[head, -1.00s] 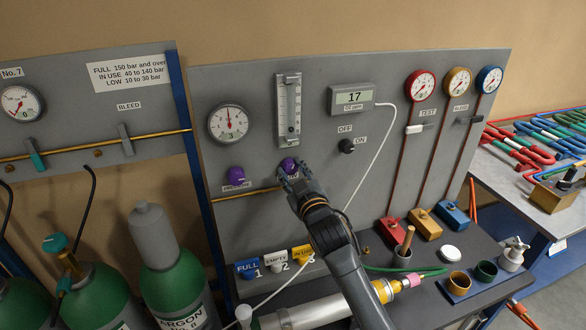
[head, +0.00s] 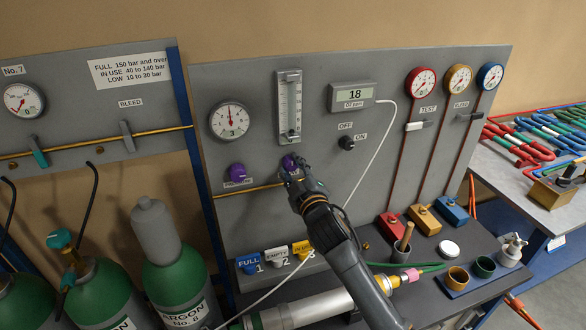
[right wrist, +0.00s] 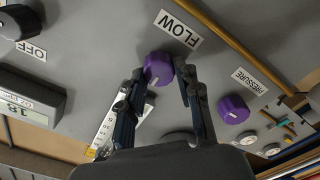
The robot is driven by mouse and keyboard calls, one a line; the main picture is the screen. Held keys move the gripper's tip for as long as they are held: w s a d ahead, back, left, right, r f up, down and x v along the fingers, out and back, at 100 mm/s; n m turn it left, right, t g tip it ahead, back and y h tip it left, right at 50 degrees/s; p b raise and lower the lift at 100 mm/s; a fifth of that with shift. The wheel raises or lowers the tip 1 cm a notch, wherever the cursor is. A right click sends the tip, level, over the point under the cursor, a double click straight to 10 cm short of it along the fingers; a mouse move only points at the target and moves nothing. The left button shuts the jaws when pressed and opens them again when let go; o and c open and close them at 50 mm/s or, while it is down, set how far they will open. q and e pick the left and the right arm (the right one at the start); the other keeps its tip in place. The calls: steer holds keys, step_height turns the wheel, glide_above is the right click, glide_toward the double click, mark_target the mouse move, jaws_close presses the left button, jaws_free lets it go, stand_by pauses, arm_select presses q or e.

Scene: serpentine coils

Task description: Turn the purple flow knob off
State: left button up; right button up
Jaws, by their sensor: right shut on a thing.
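The purple flow knob (head: 289,162) is on the grey panel below the clear flow tube (head: 289,105). In the right wrist view the flow knob (right wrist: 158,68) sits between my right gripper's fingers beside the FLOW label (right wrist: 177,28). Its white mark shows on the near side. My right gripper (head: 292,172) is shut on the flow knob and partly hides it in the head view. A second purple knob, the pressure knob (head: 237,174), is to the left; it also shows in the right wrist view (right wrist: 233,108). My left gripper is out of view.
The digital display (head: 354,96) reads 18. A black off/on knob (head: 347,143) is right of the flow tube, and a white cable (head: 381,146) hangs near my arm. A brass pipe (head: 247,191) runs below the purple knobs. Bench items lie below.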

steer(key=o, duration=1.1)
steer(key=shift+o, duration=0.2)
steer(key=v, duration=1.2)
